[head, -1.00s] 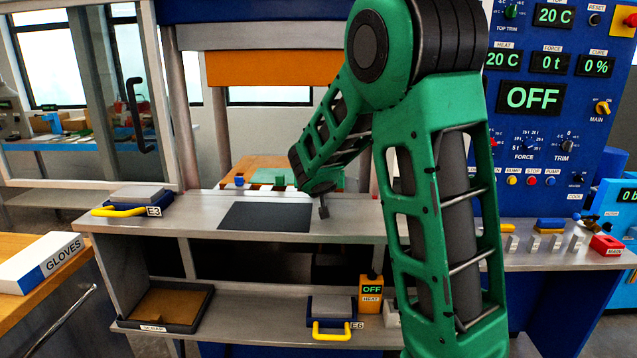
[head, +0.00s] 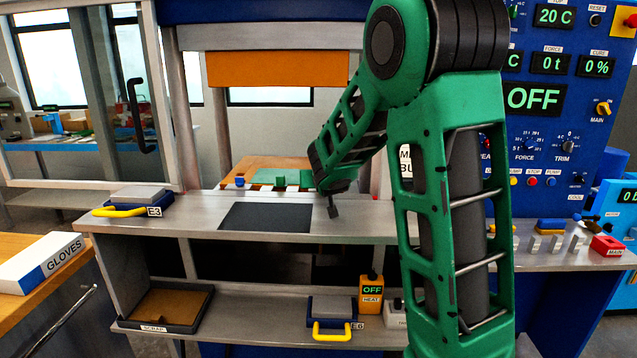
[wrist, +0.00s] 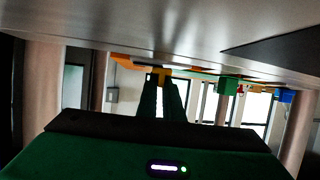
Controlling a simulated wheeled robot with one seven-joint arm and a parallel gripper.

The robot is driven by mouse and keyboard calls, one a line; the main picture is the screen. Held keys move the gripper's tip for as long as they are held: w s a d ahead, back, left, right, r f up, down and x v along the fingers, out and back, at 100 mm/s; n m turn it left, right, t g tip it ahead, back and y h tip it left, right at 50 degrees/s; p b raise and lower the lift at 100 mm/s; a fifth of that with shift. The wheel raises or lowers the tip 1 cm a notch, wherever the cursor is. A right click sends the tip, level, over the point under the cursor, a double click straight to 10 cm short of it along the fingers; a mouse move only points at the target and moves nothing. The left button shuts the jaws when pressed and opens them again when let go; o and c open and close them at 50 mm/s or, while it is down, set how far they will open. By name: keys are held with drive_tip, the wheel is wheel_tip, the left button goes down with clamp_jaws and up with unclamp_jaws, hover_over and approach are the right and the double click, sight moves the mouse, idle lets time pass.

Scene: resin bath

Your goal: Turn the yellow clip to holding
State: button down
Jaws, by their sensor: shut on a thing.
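My gripper (wrist: 163,82) shows in the wrist view, which looks upside down, with the bench top along its upper edge.
A steel bench (head: 190,214) bears a dark plate (head: 266,217) and a yellow-handled block labelled E3 (head: 137,198). Behind are a green block (head: 268,178) and a small blue piece (head: 239,182). A scrap tray (head: 165,306) and a heat box (head: 371,295) stand on the lower shelf.

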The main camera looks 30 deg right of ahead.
drive_tip(key=n+y, duration=0.3)
drive_tip(key=f+n+t+y, duration=0.1)
drive_tip(key=y, duration=0.1)
drive_tip(key=shift+s+d, duration=0.1)
drive_tip(key=shift+s, duration=0.15)
drive_tip(key=shift+n+y, duration=2.3)
drive_tip(key=shift+y, duration=0.2)
drive_tip(key=shift+g+y, duration=0.3)
drive_tip(key=c, duration=1.9)
unclamp_jaws()
drive_tip(key=shift+r, duration=0.1)
drive_tip(key=shift+w+r+n, duration=0.15)
drive_tip(key=shift+r+n, duration=0.1)
drive_tip(key=shift+n, duration=0.05)
